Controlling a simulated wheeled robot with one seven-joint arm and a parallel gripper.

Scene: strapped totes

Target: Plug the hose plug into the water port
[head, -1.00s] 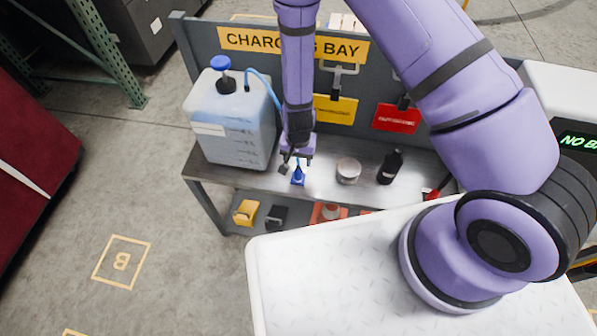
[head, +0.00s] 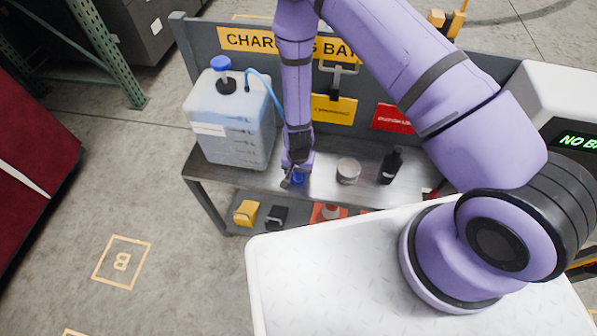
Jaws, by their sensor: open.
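A blue hose plug (head: 299,179) sits on the grey metal bench, near its front edge. My gripper (head: 293,176) is over the plug, its fingers down beside it and open. The fingers and wrist hide part of the plug, and I cannot tell whether they touch it. A thin blue hose (head: 265,87) runs from the blue-capped water jug (head: 222,130) and passes behind my arm. I cannot make out a water port in this view.
A grey tin (head: 348,171) and a black bottle (head: 391,166) stand right of my gripper on the bench (head: 335,195). A back panel with yellow and red tags (head: 394,118) rises behind. Yellow and black items (head: 246,212) lie on the lower shelf.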

